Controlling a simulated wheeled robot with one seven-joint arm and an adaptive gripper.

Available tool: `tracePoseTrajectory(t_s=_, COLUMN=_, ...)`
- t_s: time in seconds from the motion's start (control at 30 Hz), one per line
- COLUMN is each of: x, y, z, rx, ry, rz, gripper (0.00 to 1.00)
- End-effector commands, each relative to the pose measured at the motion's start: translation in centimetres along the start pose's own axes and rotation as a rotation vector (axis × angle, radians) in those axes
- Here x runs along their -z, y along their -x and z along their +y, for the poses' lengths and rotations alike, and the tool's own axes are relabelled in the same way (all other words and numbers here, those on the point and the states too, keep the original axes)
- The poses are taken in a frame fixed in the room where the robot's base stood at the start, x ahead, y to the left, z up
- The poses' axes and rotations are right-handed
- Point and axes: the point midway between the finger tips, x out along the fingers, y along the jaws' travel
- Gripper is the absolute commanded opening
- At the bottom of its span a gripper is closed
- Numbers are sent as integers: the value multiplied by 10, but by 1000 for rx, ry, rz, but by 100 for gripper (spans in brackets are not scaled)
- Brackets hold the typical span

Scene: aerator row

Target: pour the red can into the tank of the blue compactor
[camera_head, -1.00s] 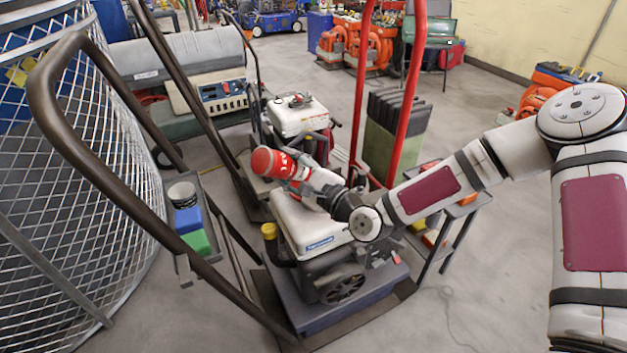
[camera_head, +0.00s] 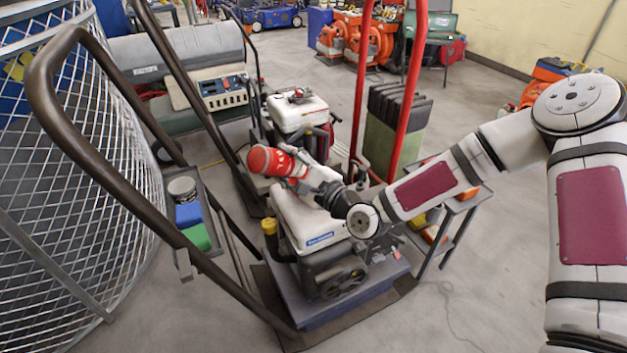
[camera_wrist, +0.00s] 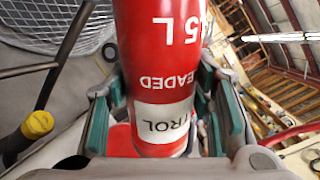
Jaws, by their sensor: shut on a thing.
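The red can (camera_head: 272,162) is in my gripper (camera_head: 297,170), lying nearly level with its red end to the left. The wrist view shows its red side and pale label (camera_wrist: 160,110), with upside-down lettering, between the two fingers. Below it stands the near compactor (camera_head: 312,222), with a white tank on a dark blue base. The can is above and behind this tank, apart from it in the head view. A yellow cap (camera_head: 269,228) sits at the tank's left; a yellow cap also shows in the wrist view (camera_wrist: 38,124). The can's mouth and any stream cannot be made out.
A dark curved handle (camera_head: 130,200) rises at the left, beside a wire-mesh drum (camera_head: 90,130). A second machine with a white tank (camera_head: 297,112) and red parts stands behind. Red upright bars (camera_head: 408,95) and green-grey canisters (camera_head: 390,135) are close behind my arm.

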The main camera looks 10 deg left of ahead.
Motion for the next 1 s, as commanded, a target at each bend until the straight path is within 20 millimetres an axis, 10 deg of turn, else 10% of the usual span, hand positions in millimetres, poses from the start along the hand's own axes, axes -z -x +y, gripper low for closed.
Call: tracePoseTrajectory(t_s=1.0, x=11, y=-1, z=72, rx=1, ry=662, rz=2, gripper=16)
